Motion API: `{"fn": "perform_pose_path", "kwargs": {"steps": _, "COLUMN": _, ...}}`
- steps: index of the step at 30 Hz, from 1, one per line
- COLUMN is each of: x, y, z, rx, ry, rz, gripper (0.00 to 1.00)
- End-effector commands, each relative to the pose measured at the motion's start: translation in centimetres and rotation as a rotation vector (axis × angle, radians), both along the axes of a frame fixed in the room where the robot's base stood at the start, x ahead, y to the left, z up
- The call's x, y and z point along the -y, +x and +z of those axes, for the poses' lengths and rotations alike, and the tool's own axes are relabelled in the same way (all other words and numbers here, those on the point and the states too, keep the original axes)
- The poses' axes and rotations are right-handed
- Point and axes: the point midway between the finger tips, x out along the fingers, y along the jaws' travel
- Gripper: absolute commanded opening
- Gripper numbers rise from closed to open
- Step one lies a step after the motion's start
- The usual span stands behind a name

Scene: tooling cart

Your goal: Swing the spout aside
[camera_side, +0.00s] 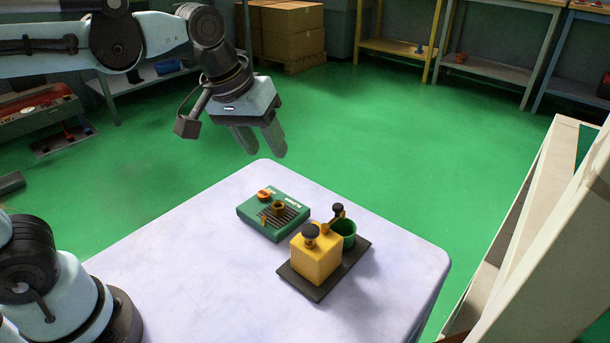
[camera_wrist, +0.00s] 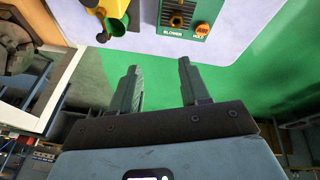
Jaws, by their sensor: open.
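A yellow block (camera_side: 316,255) with a dark knob (camera_side: 310,232) on top stands on a dark base plate (camera_side: 310,288) on the table. A small spout (camera_side: 334,220) with a dark knob at its end extends from behind the block, over or beside a green cup (camera_side: 348,230). My gripper (camera_side: 264,150) is open and empty, in the air beyond the far table corner, well apart from the spout. In the wrist view its two fingers (camera_wrist: 158,66) are spread. The yellow block (camera_wrist: 92,4) and green cup (camera_wrist: 116,26) show there at the top edge, partly cut off.
A green control box (camera_side: 262,222) with an orange knob (camera_side: 264,194) and a brass-coloured fitting lies left of the block. The pale table (camera_side: 190,270) is clear around both. A cream-coloured frame (camera_side: 520,220) stands to the right. Boxes and shelves are far back.

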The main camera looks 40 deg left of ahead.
Motion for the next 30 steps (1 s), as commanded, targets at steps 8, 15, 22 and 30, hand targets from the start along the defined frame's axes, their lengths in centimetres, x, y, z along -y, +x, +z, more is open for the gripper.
{"fn": "perform_pose_path", "kwargs": {"steps": 8, "x": 6.3, "y": 4.0, "z": 2.7, "rx": -0.223, "ry": -0.053, "rz": 0.240, "gripper": 0.46}}
{"fn": "perform_pose_path", "kwargs": {"steps": 15, "x": 10.4, "y": 5.5, "z": 3.1, "rx": -0.345, "ry": -0.036, "rz": 0.414, "gripper": 0.46}}
{"fn": "perform_pose_path", "kwargs": {"steps": 22, "x": 11.4, "y": 5.7, "z": 2.7, "rx": -0.374, "ry": -0.026, "rz": 0.466, "gripper": 0.46}}
{"fn": "perform_pose_path", "kwargs": {"steps": 30, "x": 11.4, "y": 5.8, "z": -0.6, "rx": -0.372, "ry": -0.026, "rz": 0.465, "gripper": 0.46}}
